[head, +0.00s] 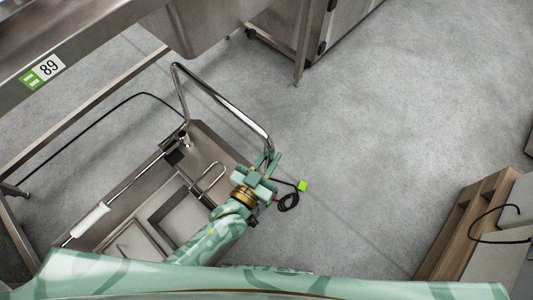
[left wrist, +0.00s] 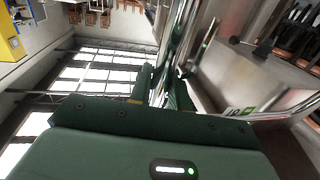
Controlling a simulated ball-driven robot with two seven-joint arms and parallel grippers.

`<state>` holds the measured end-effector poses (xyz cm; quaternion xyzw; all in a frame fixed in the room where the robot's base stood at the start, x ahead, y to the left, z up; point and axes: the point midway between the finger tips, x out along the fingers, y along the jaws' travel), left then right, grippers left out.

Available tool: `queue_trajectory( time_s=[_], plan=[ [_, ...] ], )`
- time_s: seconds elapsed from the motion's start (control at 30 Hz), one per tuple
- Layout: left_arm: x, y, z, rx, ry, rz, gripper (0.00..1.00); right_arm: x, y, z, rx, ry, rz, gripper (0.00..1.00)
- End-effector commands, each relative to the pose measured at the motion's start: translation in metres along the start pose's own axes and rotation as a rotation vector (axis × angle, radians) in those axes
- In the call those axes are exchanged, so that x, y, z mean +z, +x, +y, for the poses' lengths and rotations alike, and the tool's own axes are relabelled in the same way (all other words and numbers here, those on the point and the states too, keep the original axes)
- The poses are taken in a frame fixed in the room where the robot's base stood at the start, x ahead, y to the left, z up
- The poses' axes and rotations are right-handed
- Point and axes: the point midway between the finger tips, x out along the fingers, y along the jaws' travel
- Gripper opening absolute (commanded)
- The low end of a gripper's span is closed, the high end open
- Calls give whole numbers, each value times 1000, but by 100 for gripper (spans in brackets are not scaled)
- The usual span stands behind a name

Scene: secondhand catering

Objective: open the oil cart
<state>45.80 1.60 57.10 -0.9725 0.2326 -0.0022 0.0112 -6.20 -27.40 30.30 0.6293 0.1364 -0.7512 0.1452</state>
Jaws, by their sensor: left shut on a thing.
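The oil cart (head: 205,148) is a low stainless steel cart on the floor at left centre in the head view. A bent tubular push handle (head: 228,105) rises from its far end. A rectangular recess (head: 180,218) and a thin bent bar (head: 207,178) show on its top. My left gripper (head: 269,163) is shut on the push handle near its right lower end. In the left wrist view, shiny tubing (left wrist: 187,40) runs up beside the dark green fingers (left wrist: 160,85). My arm hides part of the cart's near right side. My right gripper is not in view.
A steel table with a label 89 (head: 48,67) overhangs the upper left, its legs beside the cart. A rod with a white grip (head: 90,220) lies along the cart. A black cable with a green end (head: 302,186) lies right of my gripper. A wooden crate (head: 465,225) stands lower right. Mid-right floor is clear.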

Motion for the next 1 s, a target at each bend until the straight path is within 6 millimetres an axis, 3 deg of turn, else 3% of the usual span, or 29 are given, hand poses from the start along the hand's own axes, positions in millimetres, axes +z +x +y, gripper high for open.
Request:
queue_trajectory(
  time_s=[0.3,0.33,0.4,0.77,0.93,1.0],
  plan=[
    [3,-2,0,0,2,-8,0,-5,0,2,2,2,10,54],
    [3,-2,-1,-1,2,-8,22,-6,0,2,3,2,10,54],
    [3,-1,-1,-1,2,-6,39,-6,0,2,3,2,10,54],
    [0,-6,-1,-2,2,-1,39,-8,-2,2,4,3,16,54],
    [-3,-36,-1,-1,3,-2,39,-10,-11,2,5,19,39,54],
    [-3,-56,-1,-1,4,-3,39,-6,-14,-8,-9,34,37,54]
  ],
)
